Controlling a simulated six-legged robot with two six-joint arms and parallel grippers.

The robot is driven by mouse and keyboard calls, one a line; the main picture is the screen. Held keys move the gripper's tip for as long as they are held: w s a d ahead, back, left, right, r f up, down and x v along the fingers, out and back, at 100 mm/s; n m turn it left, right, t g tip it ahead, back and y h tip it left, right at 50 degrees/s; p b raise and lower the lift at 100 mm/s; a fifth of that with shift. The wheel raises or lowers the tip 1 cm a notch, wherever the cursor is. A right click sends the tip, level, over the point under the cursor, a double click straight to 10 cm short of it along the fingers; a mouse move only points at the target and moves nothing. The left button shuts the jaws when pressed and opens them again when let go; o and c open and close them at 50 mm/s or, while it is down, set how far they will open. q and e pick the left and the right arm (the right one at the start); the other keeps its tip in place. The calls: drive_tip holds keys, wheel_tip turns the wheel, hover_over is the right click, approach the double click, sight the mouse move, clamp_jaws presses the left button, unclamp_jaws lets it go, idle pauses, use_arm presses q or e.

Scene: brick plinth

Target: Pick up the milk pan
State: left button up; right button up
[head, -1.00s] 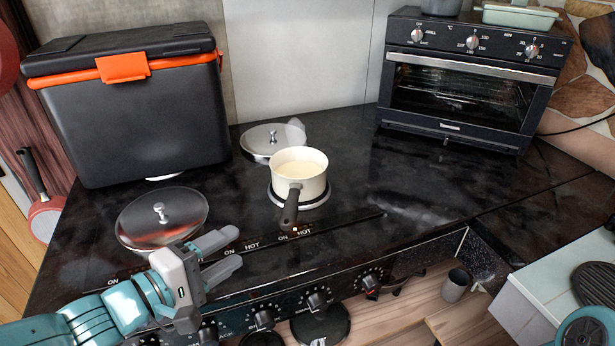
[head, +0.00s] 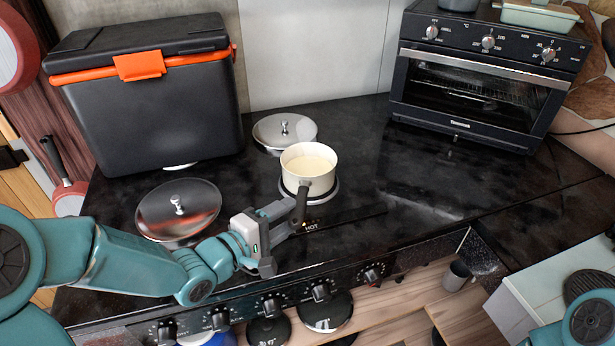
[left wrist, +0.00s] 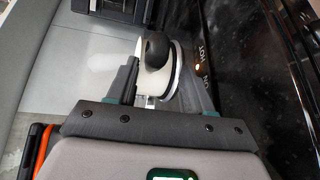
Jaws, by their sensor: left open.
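The milk pan (head: 309,170) is a small cream pot with pale contents and a dark handle (head: 301,205) pointing toward me. It stands upright on a round hob ring. My left gripper (head: 285,215) is open, with its fingertips at the handle from the left. In the left wrist view the rounded dark handle end (left wrist: 154,47) and the pale pan (left wrist: 150,82) show between the two spread fingers (left wrist: 160,85). I cannot tell whether a finger touches the handle. My right gripper is not in view.
A lidded hob plate (head: 178,209) lies left of the pan and another (head: 285,131) behind it. A black cooler box (head: 150,110) stands back left, a toaster oven (head: 470,90) back right. The black worktop (head: 440,185) right of the pan is clear. Knobs line the front edge.

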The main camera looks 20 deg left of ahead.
sight(298, 199)
use_arm(q)
drive_tip(key=shift+w+r, duration=0.15)
drive_tip(key=shift+w, duration=0.05)
drive_tip(key=x, duration=0.2)
drive_tip(key=p+x, duration=0.1)
drive_tip(key=x, duration=0.2)
drive_tip(key=shift+w+a+r, duration=0.15)
drive_tip(key=shift+w+a, duration=0.05)
drive_tip(key=shift+a, duration=0.2)
drive_tip(key=shift+s+r, duration=0.15)
drive_tip(key=shift+w, duration=0.2)
clamp_jaws()
drive_tip(key=shift+s, duration=0.15)
idle(0.5)
